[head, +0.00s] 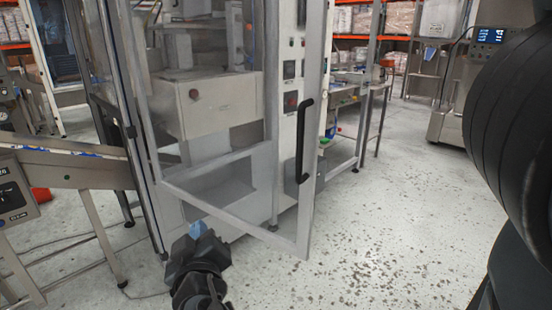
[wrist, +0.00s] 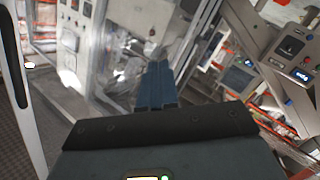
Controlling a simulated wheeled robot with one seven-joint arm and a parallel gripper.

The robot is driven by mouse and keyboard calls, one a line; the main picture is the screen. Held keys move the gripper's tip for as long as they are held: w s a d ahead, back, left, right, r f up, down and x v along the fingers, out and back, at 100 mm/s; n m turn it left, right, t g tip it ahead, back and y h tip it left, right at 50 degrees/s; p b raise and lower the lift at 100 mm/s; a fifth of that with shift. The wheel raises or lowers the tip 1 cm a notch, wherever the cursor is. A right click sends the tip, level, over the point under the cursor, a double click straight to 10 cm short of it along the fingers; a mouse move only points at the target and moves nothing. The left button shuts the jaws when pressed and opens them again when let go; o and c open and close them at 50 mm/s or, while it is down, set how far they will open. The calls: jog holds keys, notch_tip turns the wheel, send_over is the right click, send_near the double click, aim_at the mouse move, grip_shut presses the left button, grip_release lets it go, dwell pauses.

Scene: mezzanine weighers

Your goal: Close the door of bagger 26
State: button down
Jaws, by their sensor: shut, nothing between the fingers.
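The bagger door (head: 309,190) is a clear panel in a grey frame, standing open. Its handle side swings out to the right, away from the cabinet (head: 210,106). A black upright handle (head: 304,140) is on its free edge.
An inclined conveyor (head: 75,168) with legs stands at the left. A control panel (head: 290,100) is behind the door. Another machine with a lit screen (head: 490,36) is at the back right. Speckled floor (head: 400,215) right of the door is clear.

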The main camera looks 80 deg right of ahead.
jog(key=s+d+r+m+g+h+b, duration=0.1)
jog(key=s+d+r+m+g, duration=0.15)
jog(key=r+m+g, duration=0.55)
jog(key=s+d+r+m+g+h+b, duration=0.1)
jog(key=s+d+r+m+g+b, duration=0.15)
jog(key=r+m+g, duration=0.55)
jog(key=s+d+f+m+p, duration=0.1)
jog(key=s+d+p, duration=0.3)
jog(key=d, duration=0.7)
jog(key=shift+s+d+t, duration=0.3)
jog(key=shift+s+d, duration=0.05)
jog(key=shift+s, duration=0.6)
jog(key=shift+d, duration=0.1)
